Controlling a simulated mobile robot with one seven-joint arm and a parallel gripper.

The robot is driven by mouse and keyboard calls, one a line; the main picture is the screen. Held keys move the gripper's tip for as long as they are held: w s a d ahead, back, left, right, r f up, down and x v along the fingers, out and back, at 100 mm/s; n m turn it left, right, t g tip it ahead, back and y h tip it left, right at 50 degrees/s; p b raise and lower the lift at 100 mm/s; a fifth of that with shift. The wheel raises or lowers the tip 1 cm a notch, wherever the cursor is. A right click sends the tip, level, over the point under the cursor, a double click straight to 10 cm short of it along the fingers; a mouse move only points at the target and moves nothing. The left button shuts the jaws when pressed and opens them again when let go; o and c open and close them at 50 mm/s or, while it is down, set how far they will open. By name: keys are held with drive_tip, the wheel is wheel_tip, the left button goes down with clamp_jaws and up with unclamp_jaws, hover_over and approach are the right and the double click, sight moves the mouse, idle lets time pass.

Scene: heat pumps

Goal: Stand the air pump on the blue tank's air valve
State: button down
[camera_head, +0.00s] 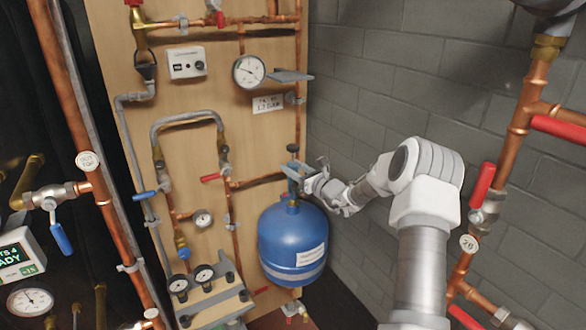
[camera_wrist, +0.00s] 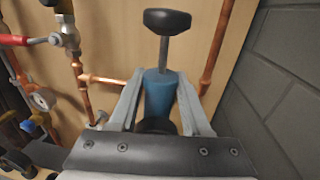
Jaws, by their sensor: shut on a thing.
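The air pump (camera_head: 292,184) is a slim blue cylinder with a grey rod and a black handle on top. My gripper (camera_head: 303,174) is shut on its body from the right and holds it about upright. The pump also shows between the two fingers in the wrist view (camera_wrist: 159,92), with its handle above. The blue tank (camera_head: 291,245), round with a white label, is directly below the pump in the head view. The tank's top fitting (camera_head: 292,204) is close under the pump's lower end. I cannot tell whether they touch. The pump's lower end is hidden in the wrist view.
A wooden panel (camera_head: 262,125) with copper pipes, gauges and valves stands behind and left of the tank. A small grey shelf (camera_head: 290,76) juts out above the pump. A grey block wall (camera_head: 380,75) is on the right. Two small gauges (camera_head: 203,276) sit left of the tank.

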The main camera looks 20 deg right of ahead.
drive_tip(key=shift+f+b, duration=0.55)
drive_tip(key=shift+b, duration=0.1)
idle(0.5)
drive_tip(key=shift+c, duration=1.9)
unclamp_jaws()
drive_tip(key=shift+o, duration=0.5)
drive_tip(key=v, duration=0.8)
drive_tip(key=shift+s+p, duration=0.25)
drive_tip(key=shift+p, duration=0.05)
drive_tip(key=shift+d+f, duration=0.1)
